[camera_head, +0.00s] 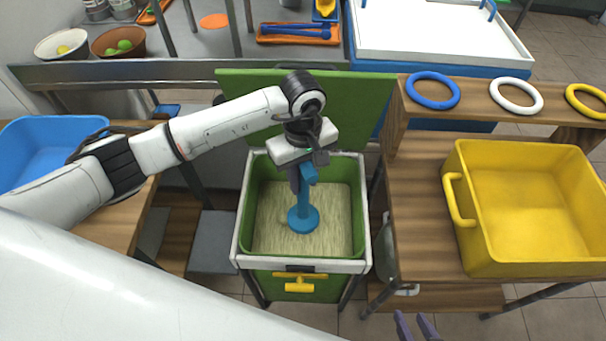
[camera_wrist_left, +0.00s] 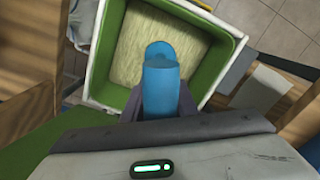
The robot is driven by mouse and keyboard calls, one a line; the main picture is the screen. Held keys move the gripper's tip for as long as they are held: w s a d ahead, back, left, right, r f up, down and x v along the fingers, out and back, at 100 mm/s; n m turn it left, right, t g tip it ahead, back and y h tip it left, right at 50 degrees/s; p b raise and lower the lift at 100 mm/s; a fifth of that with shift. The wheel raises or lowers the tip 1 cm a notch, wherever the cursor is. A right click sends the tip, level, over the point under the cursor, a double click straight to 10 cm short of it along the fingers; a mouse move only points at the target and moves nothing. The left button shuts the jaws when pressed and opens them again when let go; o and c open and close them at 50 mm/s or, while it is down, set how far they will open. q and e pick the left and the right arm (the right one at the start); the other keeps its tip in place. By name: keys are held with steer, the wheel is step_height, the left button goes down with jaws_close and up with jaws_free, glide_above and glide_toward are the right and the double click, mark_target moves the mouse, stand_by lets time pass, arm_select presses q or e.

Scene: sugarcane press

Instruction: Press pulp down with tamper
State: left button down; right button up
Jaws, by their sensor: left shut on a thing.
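A blue tamper (camera_head: 304,205) stands in the green press box (camera_head: 248,215), its round foot on or just above the pale pulp (camera_head: 273,232). I cannot tell whether it touches. My left gripper (camera_head: 307,176) is shut on the top of the tamper's handle, above the box. In the left wrist view the tamper (camera_wrist_left: 160,80) points down toward the pulp (camera_wrist_left: 133,45), and its foot is partly hidden by the handle. My right gripper (camera_head: 416,326) shows only as two purple-grey fingers, apart and empty, at the bottom edge of the head view.
The box's green lid (camera_head: 240,88) stands open behind it. A yellow bin (camera_head: 470,262) stands on the wooden table (camera_head: 420,210) to the right, with blue (camera_head: 432,104), white and yellow rings behind it. A blue tub (camera_head: 40,150) is at the left. A yellow handle (camera_head: 299,284) sticks out from the box's front.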

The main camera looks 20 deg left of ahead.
mark_target(302, 191)
arm_select(q)
steer(key=shift+f, duration=0.3)
steer(key=shift+f+b, duration=1)
steer(key=shift+b, duration=0.1)
steer(key=shift+f+b, duration=0.4)
steer(key=shift+f, duration=0.3)
steer(key=shift+f+b, duration=0.35)
steer(key=shift+b, duration=0.15)
steer(key=shift+s, duration=0.1)
